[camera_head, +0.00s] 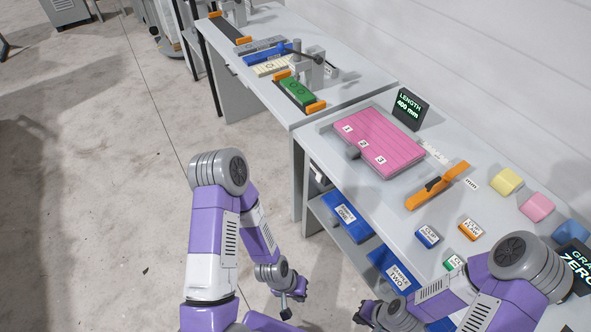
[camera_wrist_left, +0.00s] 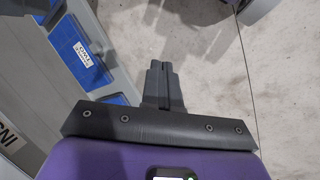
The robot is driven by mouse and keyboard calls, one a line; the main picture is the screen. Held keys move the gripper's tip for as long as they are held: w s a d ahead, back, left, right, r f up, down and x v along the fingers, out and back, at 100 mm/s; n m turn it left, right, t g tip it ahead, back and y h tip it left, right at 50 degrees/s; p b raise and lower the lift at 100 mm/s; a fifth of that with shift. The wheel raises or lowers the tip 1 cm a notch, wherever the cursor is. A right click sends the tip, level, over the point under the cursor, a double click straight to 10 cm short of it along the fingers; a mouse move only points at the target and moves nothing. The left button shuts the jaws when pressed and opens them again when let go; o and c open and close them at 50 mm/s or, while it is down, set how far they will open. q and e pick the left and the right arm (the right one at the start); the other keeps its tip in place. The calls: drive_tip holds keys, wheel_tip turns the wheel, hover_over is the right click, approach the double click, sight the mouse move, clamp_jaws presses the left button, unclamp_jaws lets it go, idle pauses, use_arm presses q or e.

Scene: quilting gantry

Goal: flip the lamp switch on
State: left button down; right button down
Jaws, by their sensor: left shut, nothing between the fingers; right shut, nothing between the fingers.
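I cannot make out a lamp or a lamp switch in either view. My left gripper (camera_head: 292,300) hangs low over the bare floor, left of the near workbench. In the left wrist view its fingers (camera_wrist_left: 161,72) are together with nothing between them, above grey floor. My right gripper (camera_head: 363,314) is at the bottom edge of the head view, beside the front of the near workbench (camera_head: 385,218). It is small and partly cut off; it holds nothing I can see.
On the near bench lie a pink quilted pad (camera_head: 378,140), an orange tool (camera_head: 437,186), small labelled blocks and a black length display (camera_head: 409,110). A second bench (camera_head: 290,38) stands behind.

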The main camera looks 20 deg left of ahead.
use_arm(q)
drive_tip(key=w+a+r+n+t+b, duration=0.15)
drive_tip(key=w+a+n+b, duration=0.4)
drive_tip(key=w, duration=0.95)
drive_tip(key=w+a+r+n+t+b, duration=0.1)
drive_tip(key=w+a+r+t, duration=0.1)
drive_tip(key=w+a+r, duration=0.3)
drive_tip(key=w+a+r+n+t+h, duration=0.1)
drive_tip(key=w+a+r+t, duration=0.2)
drive_tip(key=w+r, duration=0.6)
drive_tip(key=shift+w+a+r+b, duration=0.15)
drive_tip(key=shift+a+r+b, duration=0.25)
drive_tip(key=shift+a, duration=0.8)
